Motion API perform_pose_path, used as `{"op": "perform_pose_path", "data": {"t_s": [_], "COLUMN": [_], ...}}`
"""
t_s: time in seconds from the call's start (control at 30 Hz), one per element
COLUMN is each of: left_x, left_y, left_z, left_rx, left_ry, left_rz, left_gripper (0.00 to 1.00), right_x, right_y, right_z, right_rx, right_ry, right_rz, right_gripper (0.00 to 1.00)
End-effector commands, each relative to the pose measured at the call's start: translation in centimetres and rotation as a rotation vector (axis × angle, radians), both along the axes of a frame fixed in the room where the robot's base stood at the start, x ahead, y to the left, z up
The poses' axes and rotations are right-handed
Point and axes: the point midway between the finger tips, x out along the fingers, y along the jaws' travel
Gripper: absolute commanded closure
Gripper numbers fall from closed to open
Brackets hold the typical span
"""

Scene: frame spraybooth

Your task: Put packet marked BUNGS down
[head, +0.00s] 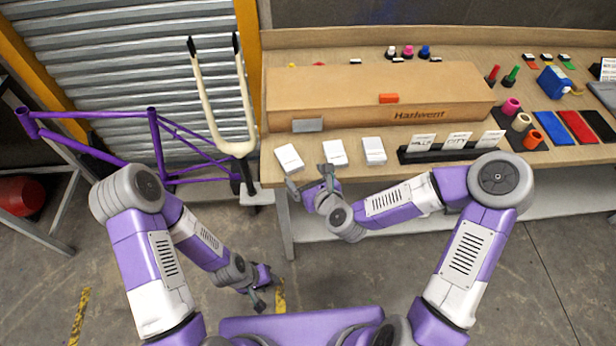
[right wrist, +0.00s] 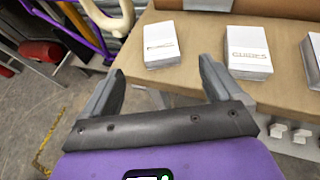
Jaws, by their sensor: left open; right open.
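Three white packets lie in a row along the bench's front edge: a left packet (head: 289,158), a middle packet (head: 335,152) and a right packet (head: 374,150). In the right wrist view the left packet (right wrist: 161,44) has a short label too blurred to read surely. The middle packet (right wrist: 249,52) there reads GUIDES. I cannot tell for sure which is marked BUNGS. My right gripper (head: 309,179) is open and empty at the bench's front edge, just short of the left and middle packets. My left gripper (head: 259,298) is open and empty, low over the floor.
A long cardboard box (head: 350,95) marked Harlwent lies behind the packets. A black card holder (head: 450,147) stands to their right. A purple bike frame (head: 155,145) and a cream fork (head: 236,140) stand left of the bench (head: 395,175).

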Motion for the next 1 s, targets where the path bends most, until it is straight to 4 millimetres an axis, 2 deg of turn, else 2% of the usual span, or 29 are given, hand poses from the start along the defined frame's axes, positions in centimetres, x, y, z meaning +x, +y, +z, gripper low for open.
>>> {"op": "perform_pose_path", "data": {"t_s": [0.17,0.27,0.37,0.5,0.7,0.8,1.0], "left_x": [0.0,0.0,0.0,0.0,0.0,0.0,0.0], "left_y": [0.0,0.0,0.0,0.0,0.0,0.0,0.0], "left_z": [0.1,0.1,0.1,0.1,0.1,0.1,0.1], "left_rx": [0.0,0.0,0.0,0.0,0.0,0.0,0.0], "left_ry": [0.0,0.0,0.0,0.0,0.0,0.0,0.0], "left_rz": [0.0,0.0,0.0,0.0,0.0,0.0,0.0], "left_gripper": [0.57,0.57,0.57,0.57,0.57,0.57,0.57], "right_x": [-1.0,-1.9,-3.5,-6.6,-11.9,-14.8,-19.3], "right_y": [-0.2,0.1,0.3,0.2,-1.1,-2.3,-4.7], "right_z": [-0.4,-2.5,-5.8,-10.8,-17.0,-19.5,-22.5], "right_rx": [-0.047,-0.18,-0.388,-0.698,-1.056,-1.184,-1.31], "right_ry": [0.002,0.005,0.003,-0.027,-0.131,-0.212,-0.39], "right_rz": [0.032,0.126,0.294,0.606,1.111,1.375,1.795], "right_gripper": [0.07,0.07,0.07,0.07,0.07,0.07,0.07]}}
